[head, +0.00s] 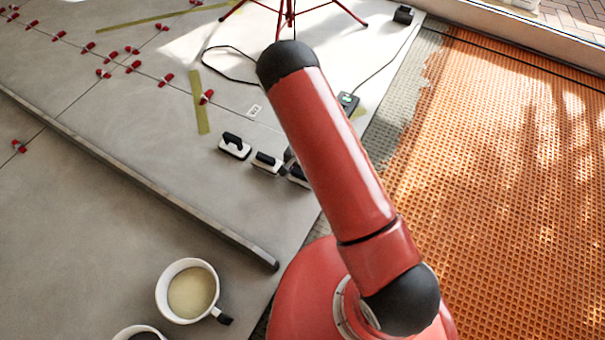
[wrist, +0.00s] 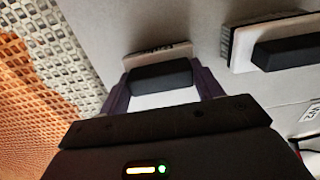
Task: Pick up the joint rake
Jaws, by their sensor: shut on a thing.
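In the wrist view my gripper (wrist: 162,82) has its two purple fingers at either end of a black handle. The handle sits on a pale plate with small dark teeth at its far edge; I take this tool to be the joint rake (wrist: 160,72). I cannot tell whether it is off the floor. In the head view my red arm hides the gripper. A black-handled tool (head: 298,175) shows partly beside the arm; it may be the held one.
Two similar black-handled white tools (head: 234,146) (head: 267,161) stand to the left. One with a dark pad (wrist: 275,50) is right of my gripper. A white bucket (head: 172,290), a long bar (head: 150,180), red clips (head: 166,80), a red tripod (head: 290,12) and orange matting (head: 500,180) surround it.

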